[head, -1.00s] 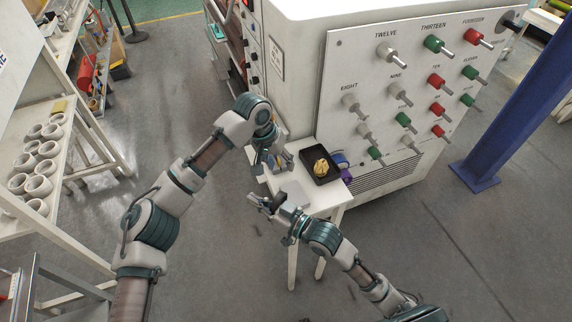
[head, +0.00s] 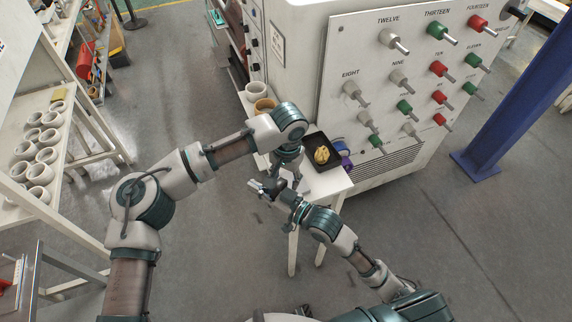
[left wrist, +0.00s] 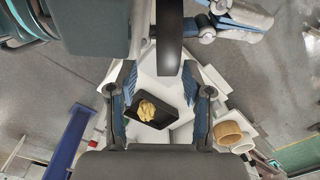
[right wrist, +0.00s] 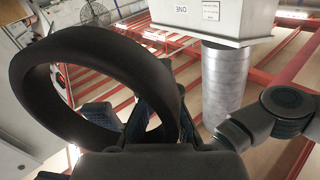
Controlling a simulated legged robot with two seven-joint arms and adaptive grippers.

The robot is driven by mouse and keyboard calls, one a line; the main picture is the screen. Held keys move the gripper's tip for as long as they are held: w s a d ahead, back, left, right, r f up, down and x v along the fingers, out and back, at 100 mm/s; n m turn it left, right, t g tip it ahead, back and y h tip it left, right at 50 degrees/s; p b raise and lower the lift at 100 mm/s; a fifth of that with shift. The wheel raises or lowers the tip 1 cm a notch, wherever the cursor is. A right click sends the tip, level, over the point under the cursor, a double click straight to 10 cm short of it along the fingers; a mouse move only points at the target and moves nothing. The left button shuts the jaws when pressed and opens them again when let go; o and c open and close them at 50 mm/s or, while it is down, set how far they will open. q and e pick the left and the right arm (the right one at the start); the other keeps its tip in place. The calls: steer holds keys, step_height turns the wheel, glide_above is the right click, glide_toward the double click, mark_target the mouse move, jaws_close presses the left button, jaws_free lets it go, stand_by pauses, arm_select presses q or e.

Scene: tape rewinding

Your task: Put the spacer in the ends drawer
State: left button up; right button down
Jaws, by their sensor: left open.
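A black ring, which I take as the spacer (right wrist: 95,62), is large in the right wrist view. Its wall passes between the fingers of my right gripper (head: 258,187), one inside the ring and one outside. In the left wrist view the spacer (left wrist: 168,35) shows nearly edge-on as a dark bar. My left gripper (left wrist: 160,88) is open, its fingertips spread on either side of the bar's end. In the head view my left gripper (head: 288,178) is just right of and above the right one; the spacer is hard to make out there. I cannot identify an ends drawer.
A small white table (head: 328,184) holds a black tray (head: 314,140) with a yellowish lump; blue and purple rolls sit beside it. Tan and white rolls (head: 265,105) stand behind my left arm. A white machine with labelled pegs (head: 400,75) stands behind. White rings fill the left shelf.

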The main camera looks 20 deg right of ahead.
arm_select(q)
steer(key=shift+f, duration=0.85)
jaws_close()
arm_select(e)
steer(key=c, duration=1.4)
jaws_free()
